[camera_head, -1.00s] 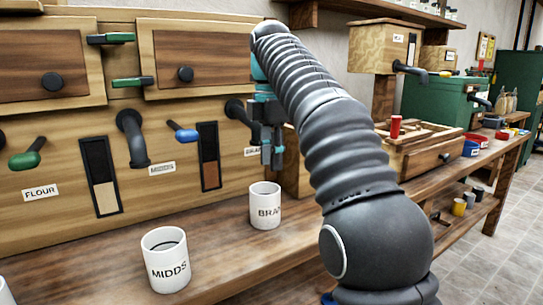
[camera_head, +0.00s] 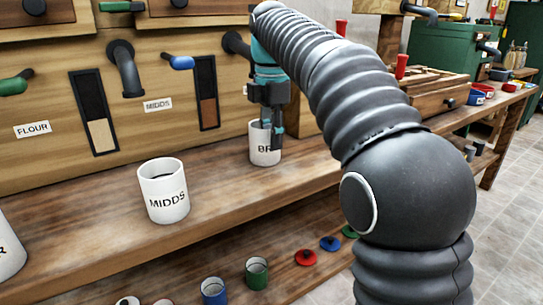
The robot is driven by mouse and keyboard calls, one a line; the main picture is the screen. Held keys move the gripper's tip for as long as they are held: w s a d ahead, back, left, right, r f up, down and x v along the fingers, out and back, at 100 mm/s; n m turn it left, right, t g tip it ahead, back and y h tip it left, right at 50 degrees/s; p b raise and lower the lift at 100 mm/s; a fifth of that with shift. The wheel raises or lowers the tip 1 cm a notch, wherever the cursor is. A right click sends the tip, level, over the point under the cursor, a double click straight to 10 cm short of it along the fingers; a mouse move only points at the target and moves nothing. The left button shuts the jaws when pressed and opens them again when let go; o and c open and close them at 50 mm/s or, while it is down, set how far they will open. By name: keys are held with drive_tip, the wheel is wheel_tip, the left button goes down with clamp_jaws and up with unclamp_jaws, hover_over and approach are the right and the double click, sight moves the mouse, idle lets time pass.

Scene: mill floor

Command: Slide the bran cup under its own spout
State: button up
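The white bran cup (camera_head: 257,152) stands upright on the wooden bench, with only "BR" of its label showing. My gripper (camera_head: 272,138) points down at the cup's right side, and its fingers cover part of the cup. Whether they touch it, or how far apart they are, I cannot tell. The dark spout (camera_head: 235,44) at the right of the panel is behind and above the cup, partly hidden by my gripper. The cup stands forward of the panel.
The MIDDS cup (camera_head: 164,190) stands on the bench to the left, below the MIDDS spout (camera_head: 126,70) and forward of it. Another white cup (camera_head: 8,248) is cut off at the left edge. Bare bench (camera_head: 215,180) lies between the MIDDS and bran cups.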

sight(272, 164)
drive_tip(key=shift+f+b, duration=0.35)
drive_tip(key=shift+f, duration=1.4)
clamp_jaws()
